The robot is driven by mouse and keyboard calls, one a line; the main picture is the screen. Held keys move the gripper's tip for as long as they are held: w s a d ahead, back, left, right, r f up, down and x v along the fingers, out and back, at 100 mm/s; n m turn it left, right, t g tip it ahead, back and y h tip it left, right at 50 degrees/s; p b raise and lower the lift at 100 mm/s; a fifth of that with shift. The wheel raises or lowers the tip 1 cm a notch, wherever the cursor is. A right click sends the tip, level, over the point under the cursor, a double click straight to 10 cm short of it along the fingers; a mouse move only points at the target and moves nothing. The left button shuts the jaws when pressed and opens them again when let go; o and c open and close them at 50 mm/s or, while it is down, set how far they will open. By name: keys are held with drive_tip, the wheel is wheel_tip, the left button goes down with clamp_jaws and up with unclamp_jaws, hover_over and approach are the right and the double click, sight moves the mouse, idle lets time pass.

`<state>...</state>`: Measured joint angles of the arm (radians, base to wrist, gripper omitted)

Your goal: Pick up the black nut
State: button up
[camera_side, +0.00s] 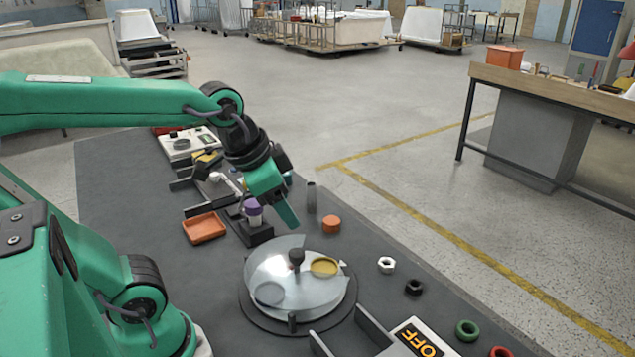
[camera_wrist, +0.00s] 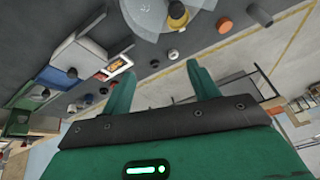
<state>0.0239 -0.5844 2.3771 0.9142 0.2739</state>
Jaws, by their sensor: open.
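The black nut (camera_side: 413,286) lies flat on the dark table in the side view, between a white nut and a green nut. My gripper (camera_side: 290,212) is in the air above the far side of the round turntable, well left of and behind the black nut, not touching it. In the wrist view my gripper (camera_wrist: 161,70) shows two green fingers spread apart with nothing held between them.
A white nut (camera_side: 386,264), a green nut (camera_side: 467,330) and a red nut (camera_side: 501,352) lie in a row with it. An orange cylinder (camera_side: 331,224) stands behind. The turntable (camera_side: 254,307) with clear cover is left of them. An OFF sign (camera_side: 420,340) stands in front.

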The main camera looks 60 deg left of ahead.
drive_tip(key=w+d+m+g, duration=0.1)
drive_tip(key=w+d+m, duration=0.1)
drive_tip(key=w+m, duration=0.55)
drive_tip(key=m+g, duration=0.4)
drive_tip(key=m, duration=1.4)
hover_over(415, 284)
wheel_tip(415, 284, down, 17)
drive_tip(key=shift+d+f+m, duration=0.2)
drive_tip(key=shift+f+m, duration=0.15)
drive_tip(key=shift+f, duration=1.4)
drive_tip(key=shift+a+f, duration=0.2)
drive_tip(key=shift+f, duration=2.35)
